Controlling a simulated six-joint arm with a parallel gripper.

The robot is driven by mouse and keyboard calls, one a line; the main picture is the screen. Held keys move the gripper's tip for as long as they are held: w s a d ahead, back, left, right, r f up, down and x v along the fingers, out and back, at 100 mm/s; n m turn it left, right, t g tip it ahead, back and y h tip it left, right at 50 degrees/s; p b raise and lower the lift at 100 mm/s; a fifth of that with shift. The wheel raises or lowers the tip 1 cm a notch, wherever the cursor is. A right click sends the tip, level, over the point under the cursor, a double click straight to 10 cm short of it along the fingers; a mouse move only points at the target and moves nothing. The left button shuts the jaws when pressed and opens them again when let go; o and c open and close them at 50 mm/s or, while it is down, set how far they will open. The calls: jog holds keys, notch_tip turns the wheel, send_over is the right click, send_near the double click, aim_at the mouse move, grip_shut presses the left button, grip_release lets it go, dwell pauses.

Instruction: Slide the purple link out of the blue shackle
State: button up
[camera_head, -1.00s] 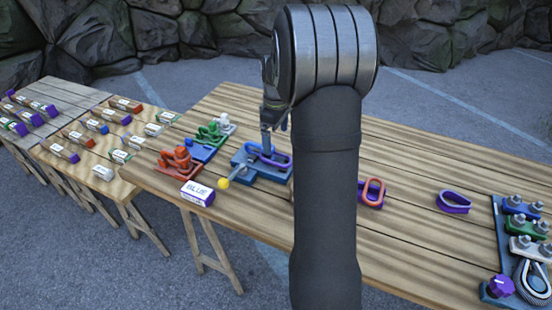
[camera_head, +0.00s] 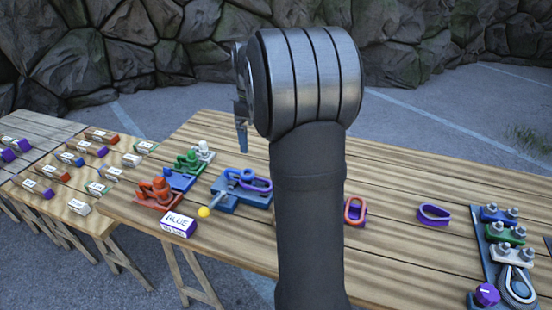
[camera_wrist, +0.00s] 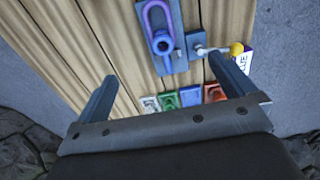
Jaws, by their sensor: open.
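The purple link (camera_head: 262,185) lies at the blue shackle (camera_head: 232,175) on a blue base plate (camera_head: 248,200) on the table. In the wrist view, the purple link (camera_wrist: 147,14) is a long loop reaching up from the round end of the blue shackle (camera_wrist: 162,43). They overlap there; I cannot tell whether the link is still threaded through. My gripper (camera_head: 242,143) is above and apart from them. In the wrist view, my gripper (camera_wrist: 162,70) has its two fingers wide apart, with nothing held between them.
A lever with a yellow ball (camera_head: 204,212) sticks out beside the base, near a BLUE-labelled box (camera_head: 179,224). Red (camera_head: 157,193), green (camera_head: 188,161) and white (camera_head: 205,152) fixtures stand to the left. A red-purple link (camera_head: 355,211) and another purple loop (camera_head: 433,214) lie right.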

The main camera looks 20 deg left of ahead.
aim_at(256, 178)
jog(key=shift+c, duration=0.4)
notch_tip(256, 178, down, 8)
jog(key=shift+f, duration=0.15)
jog(key=c, duration=0.4)
jog(key=shift+f, duration=4.6)
jog(key=shift+r, duration=0.1)
jog(key=c, duration=1.3)
